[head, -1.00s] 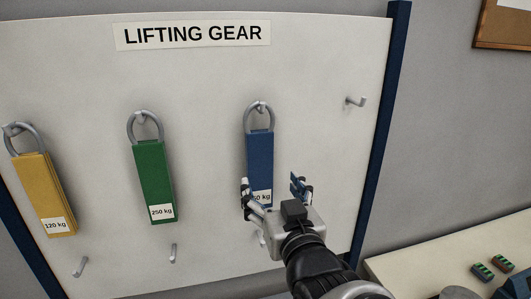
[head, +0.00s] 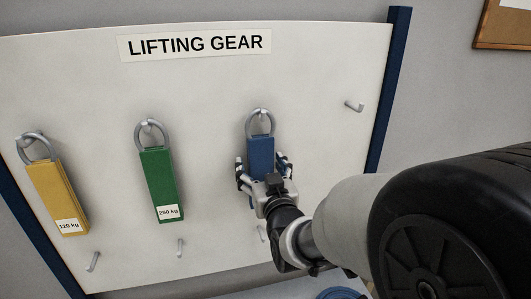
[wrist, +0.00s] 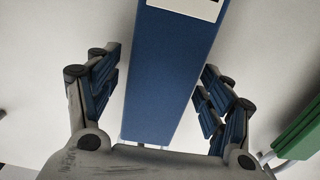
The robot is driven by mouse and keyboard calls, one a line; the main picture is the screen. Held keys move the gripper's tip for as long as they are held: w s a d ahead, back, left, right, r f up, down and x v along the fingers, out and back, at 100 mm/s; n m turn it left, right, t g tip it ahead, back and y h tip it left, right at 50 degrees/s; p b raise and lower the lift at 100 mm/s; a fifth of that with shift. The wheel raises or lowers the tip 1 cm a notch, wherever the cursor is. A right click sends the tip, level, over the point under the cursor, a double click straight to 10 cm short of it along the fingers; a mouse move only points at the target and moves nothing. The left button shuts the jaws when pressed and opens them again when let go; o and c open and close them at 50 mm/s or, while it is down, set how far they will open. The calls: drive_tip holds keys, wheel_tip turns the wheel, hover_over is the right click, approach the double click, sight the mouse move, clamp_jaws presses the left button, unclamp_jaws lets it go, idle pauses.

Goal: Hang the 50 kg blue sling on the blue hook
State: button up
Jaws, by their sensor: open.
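The blue sling (head: 261,148) hangs upright by its grey metal ring from a hook on the white board. Its label is hidden behind my gripper in the head view; only a label edge shows at the top of the wrist view. My gripper (head: 263,164) is open, with one finger on each side of the sling's lower part. In the wrist view the blue sling (wrist: 170,70) runs between the spread fingers, with a gap visible on both sides. I cannot identify a blue hook in either view.
A green 250 kg sling (head: 160,185) and a yellow 120 kg sling (head: 56,198) hang to the left. An empty peg (head: 354,106) is at the upper right; smaller pegs sit below the slings. A blue rounded thing (head: 341,293) shows partly at the bottom edge.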

sight(262, 160)
drive_tip(key=shift+w, duration=0.1)
drive_tip(key=shift+c, duration=0.3)
drive_tip(key=c, duration=1.3)
drive_tip(key=shift+r, duration=0.2)
drive_tip(key=shift+s+d+r+p, duration=0.1)
drive_tip(key=shift+s+r+p, duration=0.25)
drive_tip(key=shift+r, duration=0.25)
drive_tip(key=shift+s+d+r+p, duration=0.1)
drive_tip(key=shift+s+r+p, duration=0.15)
drive_tip(key=shift+r, duration=0.35)
drive_tip(key=shift+b, duration=0.45)
